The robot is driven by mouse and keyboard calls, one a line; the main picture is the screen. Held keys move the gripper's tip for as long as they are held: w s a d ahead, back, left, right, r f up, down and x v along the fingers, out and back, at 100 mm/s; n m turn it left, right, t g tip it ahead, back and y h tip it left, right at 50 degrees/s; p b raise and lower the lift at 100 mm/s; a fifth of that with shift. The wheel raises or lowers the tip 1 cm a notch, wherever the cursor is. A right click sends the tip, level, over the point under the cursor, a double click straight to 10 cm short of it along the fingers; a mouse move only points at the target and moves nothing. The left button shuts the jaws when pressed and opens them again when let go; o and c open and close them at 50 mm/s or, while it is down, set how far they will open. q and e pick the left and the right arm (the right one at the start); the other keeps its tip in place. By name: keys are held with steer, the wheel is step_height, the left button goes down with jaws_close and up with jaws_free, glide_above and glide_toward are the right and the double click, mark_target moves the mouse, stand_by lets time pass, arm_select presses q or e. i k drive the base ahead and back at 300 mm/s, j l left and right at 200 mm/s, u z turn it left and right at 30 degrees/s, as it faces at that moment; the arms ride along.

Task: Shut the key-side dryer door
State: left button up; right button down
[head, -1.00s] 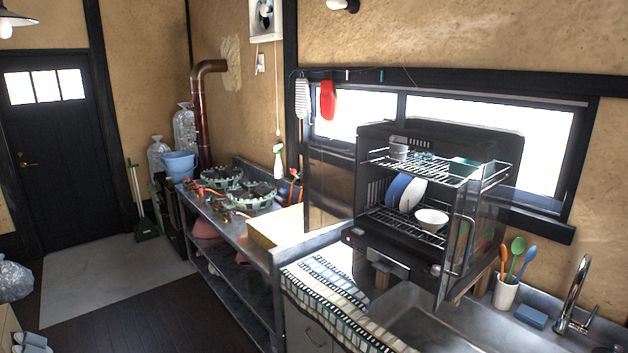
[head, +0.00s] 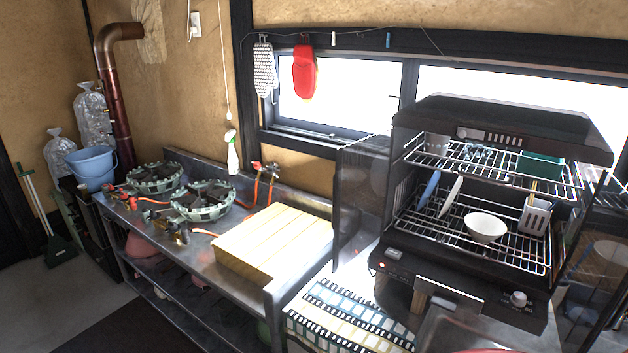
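The black dish dryer (head: 470,270) stands at the right with its front open. Its left see-through door (head: 362,195) is swung out to the left. Its right see-through door (head: 590,270) is swung out at the right edge, partly cut off by the picture. I see no key, so I cannot tell which door is the key-side one. Inside are wire racks, plates (head: 452,196), a white bowl (head: 486,228) and a white cutlery holder (head: 535,215). Neither of my grippers is in view.
To the left, a metal counter (head: 200,258) holds a wooden block (head: 274,243), burners (head: 200,200) and orange hoses. A sink edge (head: 470,328) shows below the dryer. Dark floor (head: 130,325) is clear at lower left.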

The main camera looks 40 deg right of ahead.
mark_target(360, 181)
steer(key=i+z, duration=0.15)
steer(key=i, duration=0.3)
steer(key=i+j+z, duration=0.15)
steer(key=i, duration=0.35)
steer(key=i+j+z, duration=0.1)
steer(key=z, duration=0.3)
steer(key=i+j+z, duration=0.2)
steer(key=z, duration=0.25)
steer(key=i+j+z, duration=0.25)
steer(key=z, duration=0.15)
steer(key=i+j+z, duration=0.1)
steer(key=j+z, duration=0.15)
steer(key=z, duration=0.2)
steer(key=i+j+z, duration=0.1)
steer(key=z, duration=0.3)
steer(key=i+j+z, duration=0.1)
steer(key=j+z, duration=0.5)
steer(key=z, duration=0.25)
steer(key=j+z, duration=0.25)
steer(key=z, duration=0.15)
steer(key=i+j, duration=0.05)
